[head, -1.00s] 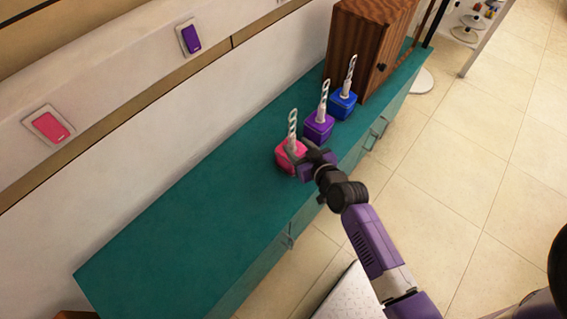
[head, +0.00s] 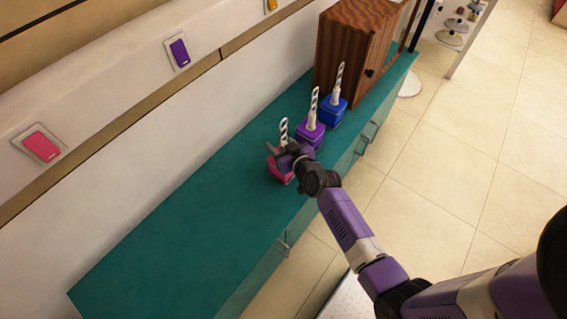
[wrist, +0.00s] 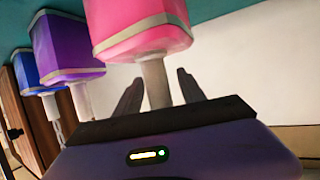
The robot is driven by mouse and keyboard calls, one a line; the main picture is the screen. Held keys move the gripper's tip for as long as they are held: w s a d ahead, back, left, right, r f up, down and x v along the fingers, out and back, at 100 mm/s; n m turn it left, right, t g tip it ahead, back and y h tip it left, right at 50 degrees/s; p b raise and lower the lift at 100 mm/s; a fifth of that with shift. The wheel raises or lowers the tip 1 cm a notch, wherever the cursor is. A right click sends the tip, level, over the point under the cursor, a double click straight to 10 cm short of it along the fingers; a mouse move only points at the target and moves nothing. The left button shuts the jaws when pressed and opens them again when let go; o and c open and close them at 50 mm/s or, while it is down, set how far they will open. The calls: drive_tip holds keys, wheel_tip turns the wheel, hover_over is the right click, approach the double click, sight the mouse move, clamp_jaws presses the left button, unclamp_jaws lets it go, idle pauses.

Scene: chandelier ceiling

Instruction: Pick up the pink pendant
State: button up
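The pink pendant (head: 279,174) stands on the teal counter, nearest in a row of three, with a white twisted stem rising from its boxy base. In the head view my gripper (head: 285,153) covers part of it. In the wrist view the picture is turned over, and the pink base (wrist: 140,25) hangs at the top with its pale stem pointing down between my fingers. My gripper (wrist: 160,76) is open, with one finger on each side of the stem and a visible gap on both sides.
A purple pendant (head: 309,134) stands close behind the pink one, and a blue pendant (head: 333,110) behind that. A wooden cabinet (head: 345,50) stands at the counter's far end. The near part of the teal counter (head: 170,235) is bare. Coloured switches line the wall ledge.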

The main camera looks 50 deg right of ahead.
clamp_jaws()
drive_tip(key=shift+r, duration=0.1)
idle(1.2)
